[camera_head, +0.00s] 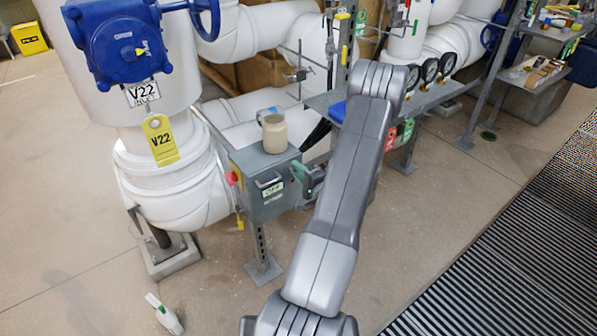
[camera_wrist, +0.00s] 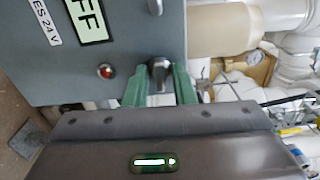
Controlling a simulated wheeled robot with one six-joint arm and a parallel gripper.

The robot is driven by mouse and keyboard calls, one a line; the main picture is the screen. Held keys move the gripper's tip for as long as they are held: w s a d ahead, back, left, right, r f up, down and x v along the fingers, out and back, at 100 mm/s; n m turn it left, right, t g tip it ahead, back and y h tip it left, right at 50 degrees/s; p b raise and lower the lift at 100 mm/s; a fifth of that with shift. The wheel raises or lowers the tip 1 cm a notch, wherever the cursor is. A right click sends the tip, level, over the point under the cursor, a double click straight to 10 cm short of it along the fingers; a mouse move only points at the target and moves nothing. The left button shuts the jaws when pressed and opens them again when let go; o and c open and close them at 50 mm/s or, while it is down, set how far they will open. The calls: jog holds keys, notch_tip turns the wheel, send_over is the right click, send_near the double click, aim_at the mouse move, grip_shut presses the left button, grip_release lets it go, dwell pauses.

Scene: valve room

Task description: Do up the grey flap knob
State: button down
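The grey control box (camera_head: 262,164) stands on a post beside the white pipework in the head view. In the wrist view its grey face (camera_wrist: 120,55) fills the upper left, with an "OFF" label (camera_wrist: 88,20). The grey flap knob (camera_wrist: 160,72) sticks out near the edge of that face. My gripper (camera_wrist: 160,88) has its green fingers on both sides of the knob, and they look to be touching it. In the head view my gripper (camera_head: 312,178) is at the right side of the box, mostly hidden by my arm, and the knob is hidden.
A beige jar (camera_head: 274,134) stands on the box; it also shows in the wrist view (camera_wrist: 225,28). A small red light (camera_wrist: 105,72) sits left of the knob. Gauges (camera_head: 430,70) stand behind my arm.

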jog(key=shift+f+m+b, duration=0.1)
jog(key=shift+m+b, duration=1.7)
jog(key=shift+m, duration=6.9)
jog(key=c, duration=1.5)
grip_release()
